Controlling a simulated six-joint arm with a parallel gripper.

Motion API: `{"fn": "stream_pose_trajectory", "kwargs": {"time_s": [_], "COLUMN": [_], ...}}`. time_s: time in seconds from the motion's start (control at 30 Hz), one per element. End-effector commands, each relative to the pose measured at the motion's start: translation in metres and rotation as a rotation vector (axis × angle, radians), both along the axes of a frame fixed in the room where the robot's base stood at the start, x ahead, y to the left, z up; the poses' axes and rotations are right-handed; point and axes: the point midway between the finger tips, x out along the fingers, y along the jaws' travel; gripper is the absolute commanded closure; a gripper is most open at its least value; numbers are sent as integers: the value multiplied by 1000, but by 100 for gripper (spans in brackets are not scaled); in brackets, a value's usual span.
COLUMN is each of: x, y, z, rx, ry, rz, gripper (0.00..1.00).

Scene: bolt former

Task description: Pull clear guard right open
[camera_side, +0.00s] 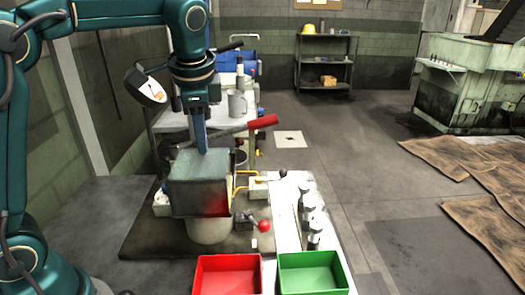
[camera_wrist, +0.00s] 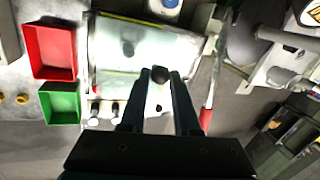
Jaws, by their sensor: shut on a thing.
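The clear guard (camera_side: 192,190) is a see-through, greyish box-like cover over the machine in the side view. In the wrist view, the guard (camera_wrist: 120,70) is a pale panel with a yellowish edge. My gripper (camera_side: 202,150) points down at the guard's top edge in the side view. In the wrist view, my gripper (camera_wrist: 160,78) has its two fingertips closed on a small dark knob (camera_wrist: 160,73) at the guard's right side. In the side view the fingers hide the knob.
A red bin (camera_side: 228,262) and a green bin (camera_side: 312,260) stand in front. A long lever with a red grip (camera_side: 262,121) sticks out behind the guard. A red ball knob (camera_side: 264,226) sits at its front right. Several metal bolts (camera_side: 312,220) stand on the white strip.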

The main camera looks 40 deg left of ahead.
Motion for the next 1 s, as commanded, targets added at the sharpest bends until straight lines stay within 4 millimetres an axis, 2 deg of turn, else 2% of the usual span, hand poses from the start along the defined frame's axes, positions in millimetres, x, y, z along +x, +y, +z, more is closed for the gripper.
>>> {"fn": "stream_pose_trajectory", "kwargs": {"time_s": [0.47, 1.0], "x": [4, 56], "y": [4, 53], "z": [1, 1], "rx": [0, 0], "ry": [-3, -6], "rz": [1, 2], "gripper": [100, 100]}}
